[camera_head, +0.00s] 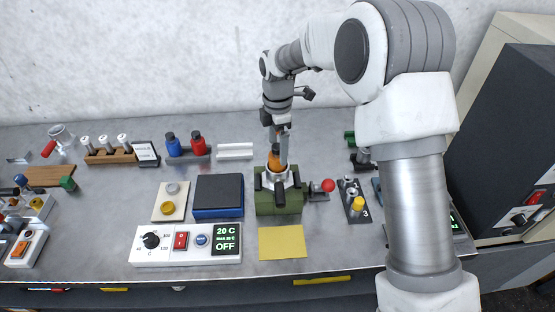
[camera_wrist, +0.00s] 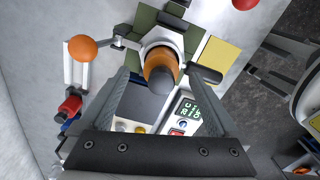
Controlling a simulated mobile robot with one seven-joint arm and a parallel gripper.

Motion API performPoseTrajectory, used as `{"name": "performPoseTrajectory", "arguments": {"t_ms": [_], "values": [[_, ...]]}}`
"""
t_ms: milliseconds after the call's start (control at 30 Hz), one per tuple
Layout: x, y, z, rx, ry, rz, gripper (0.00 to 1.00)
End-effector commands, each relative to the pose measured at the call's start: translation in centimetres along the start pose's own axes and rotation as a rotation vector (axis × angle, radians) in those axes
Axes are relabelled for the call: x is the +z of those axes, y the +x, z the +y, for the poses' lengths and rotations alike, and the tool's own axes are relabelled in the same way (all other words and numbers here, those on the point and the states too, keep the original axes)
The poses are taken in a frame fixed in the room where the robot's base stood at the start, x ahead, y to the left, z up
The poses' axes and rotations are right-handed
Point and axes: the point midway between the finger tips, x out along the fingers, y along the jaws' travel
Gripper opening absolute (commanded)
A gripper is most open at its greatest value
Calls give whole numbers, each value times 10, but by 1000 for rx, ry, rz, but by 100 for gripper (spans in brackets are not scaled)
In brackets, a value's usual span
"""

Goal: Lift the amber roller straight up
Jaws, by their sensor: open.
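The amber roller (camera_head: 274,161) stands in the pale metal collar of a green fixture (camera_head: 279,204). In the wrist view the roller (camera_wrist: 158,64) is seen nearly end-on, an orange band with a dark grey end toward the camera. My gripper (camera_head: 283,146) points down over the fixture. In the wrist view my gripper (camera_wrist: 162,80) is open, one finger on each side of the roller, with visible gaps. The roller's lower part is hidden in the collar. I cannot tell how far down the fingertips reach along it.
A red knob (camera_head: 328,185) on a lever sticks out right of the fixture. An orange ball (camera_wrist: 82,48) on a pale arm shows left in the wrist view. A blue box (camera_head: 218,196) stands close left. A yellow sheet (camera_head: 282,243) lies flat in front.

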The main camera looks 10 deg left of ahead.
Motion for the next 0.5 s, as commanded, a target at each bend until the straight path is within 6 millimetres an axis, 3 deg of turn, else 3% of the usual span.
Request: {"name": "performPoseTrajectory", "arguments": {"t_ms": [200,500], "values": [[-2,31,-2,-4,-1,0,96],[-1,36,-2,-1,0,0,96]]}}
